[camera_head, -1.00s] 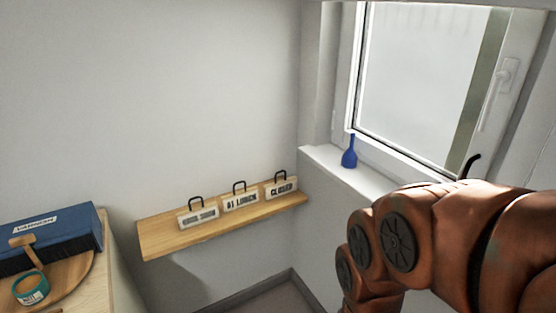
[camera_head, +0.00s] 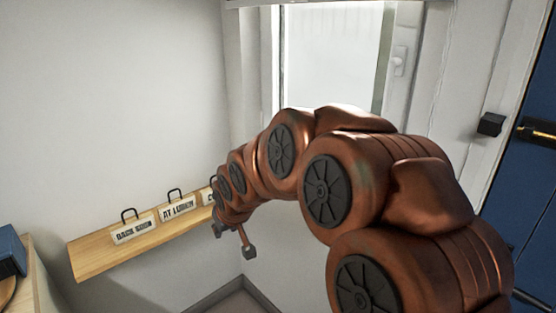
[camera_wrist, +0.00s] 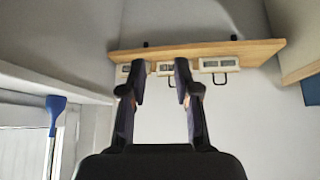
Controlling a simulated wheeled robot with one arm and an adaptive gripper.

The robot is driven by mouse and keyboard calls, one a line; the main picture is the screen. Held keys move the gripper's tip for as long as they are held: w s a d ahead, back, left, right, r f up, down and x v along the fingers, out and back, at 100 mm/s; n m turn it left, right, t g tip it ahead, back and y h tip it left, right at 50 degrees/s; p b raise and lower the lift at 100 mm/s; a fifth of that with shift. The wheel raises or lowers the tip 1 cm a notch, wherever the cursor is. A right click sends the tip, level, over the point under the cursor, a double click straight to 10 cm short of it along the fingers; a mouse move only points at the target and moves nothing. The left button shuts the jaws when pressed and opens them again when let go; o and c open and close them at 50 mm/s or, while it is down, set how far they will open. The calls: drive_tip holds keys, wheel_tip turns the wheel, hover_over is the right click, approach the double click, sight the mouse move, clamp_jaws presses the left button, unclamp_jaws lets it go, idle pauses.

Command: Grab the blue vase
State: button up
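The blue vase (camera_wrist: 55,114) shows at the left of the wrist view, which is upside down. It stands on the white window sill (camera_wrist: 88,96), apart from my gripper and off to one side of it. In the head view my arm hides the vase. My gripper (camera_wrist: 159,68) is open and empty, its two dark fingers spread and pointing toward the shelf with the signs. In the head view my gripper (camera_head: 234,238) is partly seen below the end of the arm, in front of the shelf's right end.
A wooden wall shelf (camera_head: 95,254) holds signs reading "BACK SOON" (camera_head: 133,230) and "AT LUNCH" (camera_head: 178,208), plus a third partly hidden. The window (camera_head: 330,50) is behind my arm. A blue box (camera_head: 10,252) is at the left edge, a blue door (camera_head: 530,190) at the right.

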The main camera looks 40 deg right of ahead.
drive_tip(key=w+d+r+m+t+h+b, duration=0.1)
drive_tip(key=w+d+r+t, duration=0.15)
drive_tip(key=w+d, duration=0.45)
drive_tip(key=w+d+r+m+t+h+b, duration=0.1)
drive_tip(key=w+d+t+h, duration=0.2)
drive_tip(key=d, duration=0.7)
drive_tip(key=w+d+r+m+t+h+b, duration=0.1)
drive_tip(key=d+r+t, duration=0.1)
drive_tip(key=d, duration=0.6)
drive_tip(key=w+d+r+t+h, duration=0.1)
drive_tip(key=d+r+t, duration=0.1)
drive_tip(key=d, duration=0.7)
drive_tip(key=p+x, duration=0.2)
drive_tip(key=x, duration=0.7)
drive_tip(key=shift+w+d+p, duration=0.2)
drive_tip(key=shift+w+p, duration=0.1)
drive_tip(key=shift+w, duration=0.1)
drive_tip(key=shift+r, duration=0.15)
clamp_jaws()
